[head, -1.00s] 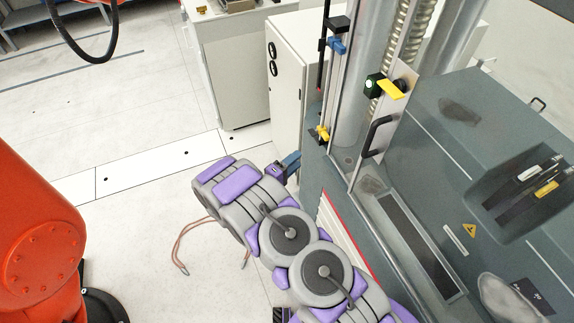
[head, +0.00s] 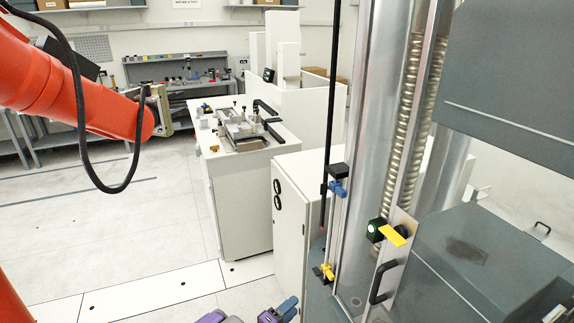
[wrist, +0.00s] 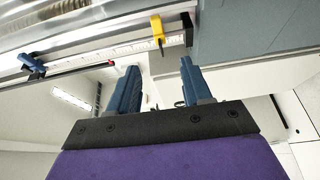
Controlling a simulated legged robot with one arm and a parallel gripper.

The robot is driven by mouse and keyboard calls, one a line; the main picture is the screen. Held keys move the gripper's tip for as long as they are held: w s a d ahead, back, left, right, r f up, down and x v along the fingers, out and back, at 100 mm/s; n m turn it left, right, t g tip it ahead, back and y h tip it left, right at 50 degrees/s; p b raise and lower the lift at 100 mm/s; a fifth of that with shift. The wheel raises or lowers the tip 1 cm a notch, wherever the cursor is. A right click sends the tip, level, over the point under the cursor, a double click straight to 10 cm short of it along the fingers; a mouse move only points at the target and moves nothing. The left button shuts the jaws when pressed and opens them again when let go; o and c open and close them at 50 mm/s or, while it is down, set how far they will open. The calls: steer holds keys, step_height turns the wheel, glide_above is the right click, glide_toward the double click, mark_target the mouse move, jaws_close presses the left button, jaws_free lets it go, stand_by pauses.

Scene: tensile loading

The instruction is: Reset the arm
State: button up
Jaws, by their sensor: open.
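My gripper (head: 279,311) shows only as a small blue and purple end at the bottom edge of the head view; most of my arm is out of that frame. In the wrist view my gripper (wrist: 160,78) has its two blue fingers apart with nothing between them. The testing machine (head: 388,130) stands to the right of my gripper, with a tall metal column and a screw. Its rail with a yellow clip (wrist: 157,27) crosses the wrist view just beyond the fingertips. I cannot tell whether they touch.
An orange robot arm (head: 75,95) with a hanging black cable reaches in from the left. A white cabinet (head: 300,195) stands beside the machine, and a white bench (head: 240,195) carries a metal fixture (head: 245,130). The pale floor (head: 110,230) at left is open.

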steer(key=w+a+r+m+g+y, duration=0.25)
steer(key=w+a+r+y, duration=0.25)
steer(key=w+r+y, duration=0.35)
steer(key=s+a+r+m+g+y, duration=0.1)
steer(key=s+r+m+g+y, duration=0.1)
steer(key=s+r+y, duration=0.7)
steer(key=s+d+r+m+g+h, duration=0.1)
steer(key=s+d+r+g, duration=0.2)
steer(key=s, duration=1)
steer(key=s+d+r+m+g+h, duration=0.2)
steer(key=s+d, duration=0.7)
steer(key=s, duration=0.5)
steer(key=s+d+r+m+g+h, duration=0.1)
steer(key=s+d+r+g, duration=0.4)
steer(key=s, duration=0.8)
steer(key=shift+s+d+h, duration=0.4)
steer(key=shift+d+h, duration=0.15)
steer(key=shift+d, duration=0.55)
steer(key=shift+m, duration=0.25)
